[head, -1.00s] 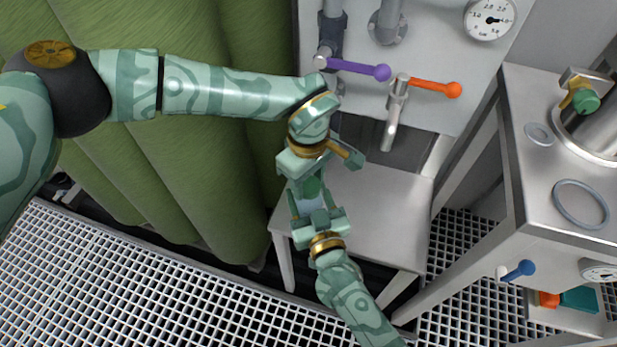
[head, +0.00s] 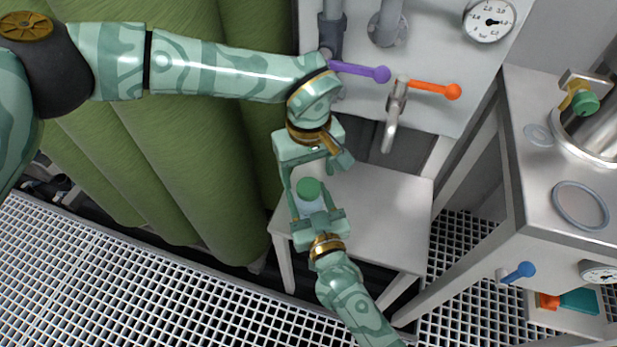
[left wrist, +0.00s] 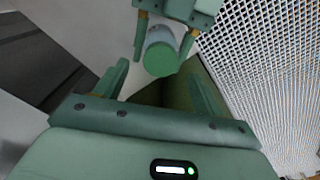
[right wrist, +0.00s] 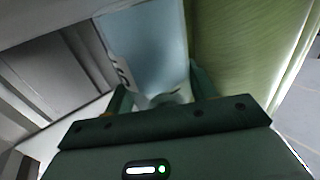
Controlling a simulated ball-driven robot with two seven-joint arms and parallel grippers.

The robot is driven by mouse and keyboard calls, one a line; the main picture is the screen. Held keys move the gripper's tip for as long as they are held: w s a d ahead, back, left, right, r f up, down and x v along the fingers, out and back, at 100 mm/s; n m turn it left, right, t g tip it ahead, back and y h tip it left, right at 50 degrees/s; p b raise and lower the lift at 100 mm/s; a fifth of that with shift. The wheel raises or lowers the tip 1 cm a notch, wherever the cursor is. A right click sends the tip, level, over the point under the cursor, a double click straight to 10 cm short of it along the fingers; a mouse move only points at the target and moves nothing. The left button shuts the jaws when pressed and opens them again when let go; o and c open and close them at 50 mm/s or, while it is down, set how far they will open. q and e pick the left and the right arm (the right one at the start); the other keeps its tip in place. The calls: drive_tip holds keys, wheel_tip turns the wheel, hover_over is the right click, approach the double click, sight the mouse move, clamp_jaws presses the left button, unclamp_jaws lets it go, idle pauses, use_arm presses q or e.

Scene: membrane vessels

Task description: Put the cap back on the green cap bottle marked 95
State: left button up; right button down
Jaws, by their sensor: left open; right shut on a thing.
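The bottle is pale blue and shows in the left wrist view (left wrist: 158,36) with its green cap (left wrist: 161,60) seated on its end. In the head view the green cap (head: 308,188) sits between my two grippers, with a bit of the bottle (head: 311,207) below it. My right gripper (right wrist: 160,88) is shut on the bottle, whose pale blue side (right wrist: 150,45) fills its wrist view. Dark marking shows on that side, but I cannot read the number. My left gripper (head: 314,168) is open and empty, just off the cap.
A purple lever (head: 360,70) and an orange lever (head: 435,88) stick out from the wall panel close to my left arm. A pale table (head: 385,215) lies under the grippers, its visible top clear. A steel bench (head: 540,190) with rings stands at right. Green vessels (head: 190,170) stand at left.

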use_arm(q)
wheel_tip(320, 180, up, 8)
drive_tip(key=shift+r, duration=0.25)
use_arm(e)
drive_tip(key=shift+c, duration=2.1)
unclamp_jaws()
drive_tip(key=shift+s+d+p, duration=0.15)
drive_tip(key=shift+s+p, duration=0.15)
drive_tip(key=shift+s, duration=0.2)
use_arm(q)
wheel_tip(320, 180, up, 8)
drive_tip(key=s+p, duration=0.1)
drive_tip(key=p, duration=0.3)
drive_tip(key=shift+r+t+p, duration=0.15)
drive_tip(key=shift+t+p, duration=0.2)
drive_tip(key=shift+t, duration=0.05)
use_arm(e)
drive_tip(key=v, duration=1.5)
drive_tip(key=shift+s, duration=0.15)
drive_tip(key=shift+d, duration=0.15)
